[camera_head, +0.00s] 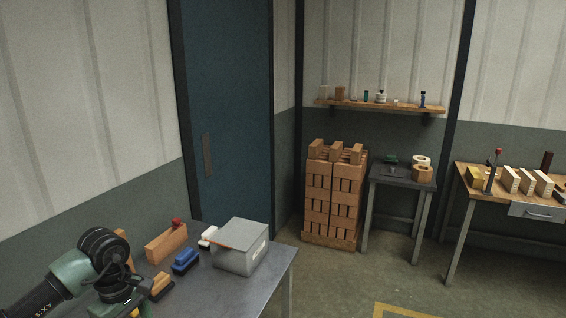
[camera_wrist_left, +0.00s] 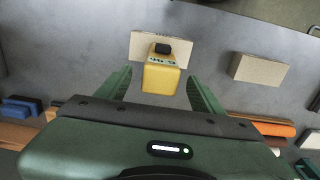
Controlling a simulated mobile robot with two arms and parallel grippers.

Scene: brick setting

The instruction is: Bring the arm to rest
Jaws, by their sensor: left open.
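My left arm (camera_head: 75,272) comes in at the lower left in the head view, over the near end of the grey metal table (camera_head: 215,297). In the left wrist view my left gripper (camera_wrist_left: 159,82) is open, its two green fingers apart. A yellow block-shaped item (camera_wrist_left: 160,78) with a black top shows between the fingers, and they do not visibly touch it. A cream block (camera_wrist_left: 145,43) lies just behind it. How far the fingers are above the table I cannot tell. My right gripper is not in view.
On the table are a grey box (camera_head: 242,247), a blue brush-like item (camera_head: 185,261), a brown block (camera_head: 167,243) and a white item (camera_head: 208,236). Another cream block (camera_wrist_left: 260,69) lies right of the gripper. A brick stack (camera_head: 333,200) and workbench (camera_head: 520,215) stand farther off.

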